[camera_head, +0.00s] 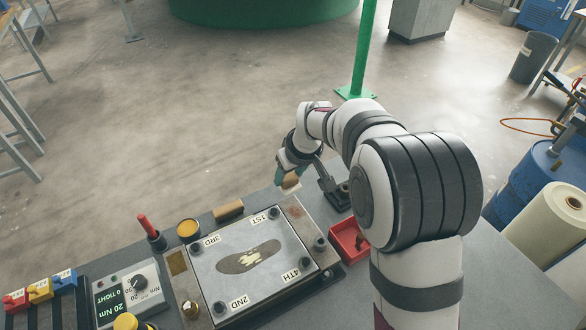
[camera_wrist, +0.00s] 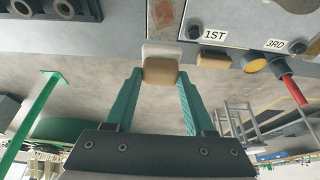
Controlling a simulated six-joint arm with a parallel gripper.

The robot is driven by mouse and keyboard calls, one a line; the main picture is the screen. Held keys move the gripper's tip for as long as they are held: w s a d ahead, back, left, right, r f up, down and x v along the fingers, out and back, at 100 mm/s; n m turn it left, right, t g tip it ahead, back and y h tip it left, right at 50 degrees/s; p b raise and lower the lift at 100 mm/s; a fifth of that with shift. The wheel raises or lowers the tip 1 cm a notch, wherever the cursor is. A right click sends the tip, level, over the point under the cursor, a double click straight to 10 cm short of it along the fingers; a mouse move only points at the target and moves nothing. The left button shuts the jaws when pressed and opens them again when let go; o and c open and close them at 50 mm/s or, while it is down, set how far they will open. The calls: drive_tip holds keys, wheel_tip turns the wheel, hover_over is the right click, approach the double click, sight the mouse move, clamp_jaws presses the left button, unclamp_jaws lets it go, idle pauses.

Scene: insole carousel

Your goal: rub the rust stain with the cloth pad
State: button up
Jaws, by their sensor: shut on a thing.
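My gripper (camera_wrist: 160,75) has green fingers closed on the cloth pad (camera_wrist: 161,70), a tan block with a white face. In the head view the pad (camera_head: 291,181) is at the far edge of the fixture, with my gripper (camera_head: 288,174) partly hidden behind it. The rust stain (camera_head: 296,211) is a reddish-brown mark on the metal strip right of the 1ST label. In the wrist view the stain (camera_wrist: 164,13) lies above the pad in the picture, uncovered. The pad appears apart from it; its height above the surface is unclear.
A metal plate (camera_head: 217,262) with an insole shape and corner knobs lies beside the strip. A dark clamp (camera_head: 333,187) and red tray (camera_head: 347,240) are right.

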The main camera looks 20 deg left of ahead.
sight(292, 188)
drive_tip(key=shift+f, duration=2.35)
drive_tip(key=shift+s+d+f, duration=0.2)
drive_tip(key=shift+d+f, duration=0.05)
drive_tip(key=shift+f, duration=0.2)
drive_tip(key=shift+s+d+f, duration=0.2)
drive_tip(key=shift+f, duration=0.25)
drive_tip(key=shift+c, duration=0.6)
drive_tip(key=shift+s+d, duration=1.9)
drive_tip(key=shift+w+a, duration=2.2)
drive_tip(key=shift+w+a+r, duration=0.1)
drive_tip(key=shift+w+a, duration=0.05)
drive_tip(key=shift+r, duration=4)
